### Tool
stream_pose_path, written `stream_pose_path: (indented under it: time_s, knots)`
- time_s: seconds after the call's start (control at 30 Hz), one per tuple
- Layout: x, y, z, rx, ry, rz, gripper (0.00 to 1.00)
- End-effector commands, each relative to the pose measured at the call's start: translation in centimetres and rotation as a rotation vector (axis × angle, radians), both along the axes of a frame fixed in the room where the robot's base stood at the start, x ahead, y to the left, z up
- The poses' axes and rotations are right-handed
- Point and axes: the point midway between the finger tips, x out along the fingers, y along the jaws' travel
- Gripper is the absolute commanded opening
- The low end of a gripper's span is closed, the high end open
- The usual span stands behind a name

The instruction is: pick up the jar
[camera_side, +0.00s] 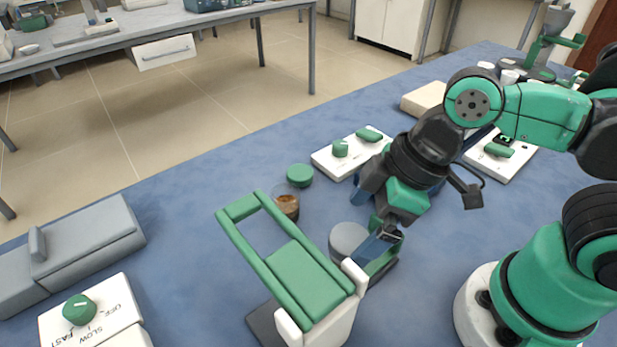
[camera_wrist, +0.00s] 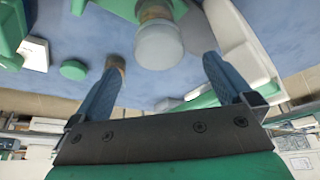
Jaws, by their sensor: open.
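A small glass jar (camera_side: 286,205) with brown contents stands on the blue bench in the side view, left of my gripper. In the wrist view a brown piece that looks like this jar (camera_wrist: 117,62) shows at the tip of the left finger, partly hidden by it. My gripper (camera_side: 368,215) is open and empty, tilted down over the bench. Its two blue fingers also show in the wrist view (camera_wrist: 162,65). A round grey-topped object (camera_side: 348,240) stands nearer the gripper and shows between the fingers in the wrist view (camera_wrist: 159,46).
A green round lid or knob (camera_side: 300,175) lies just behind the jar. A device with a green frame (camera_side: 300,275) stands in front. A white box with green knobs (camera_side: 350,152) is behind. A grey block (camera_side: 85,250) and a white control box (camera_side: 95,315) are at left.

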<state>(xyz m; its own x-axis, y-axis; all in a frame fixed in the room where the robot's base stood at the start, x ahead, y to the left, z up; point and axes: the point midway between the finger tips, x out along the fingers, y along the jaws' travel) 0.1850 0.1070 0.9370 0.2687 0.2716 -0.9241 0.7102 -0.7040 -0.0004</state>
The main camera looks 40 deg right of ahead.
Motion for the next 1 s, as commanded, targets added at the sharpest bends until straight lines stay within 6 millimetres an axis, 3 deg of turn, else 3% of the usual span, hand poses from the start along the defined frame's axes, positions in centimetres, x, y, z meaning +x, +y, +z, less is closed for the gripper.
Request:
stream_pose_path:
  time_s: [1.0]
  knots:
    - [1.5,1.4,-5.7,0.0,-0.004,-0.003,1.0]
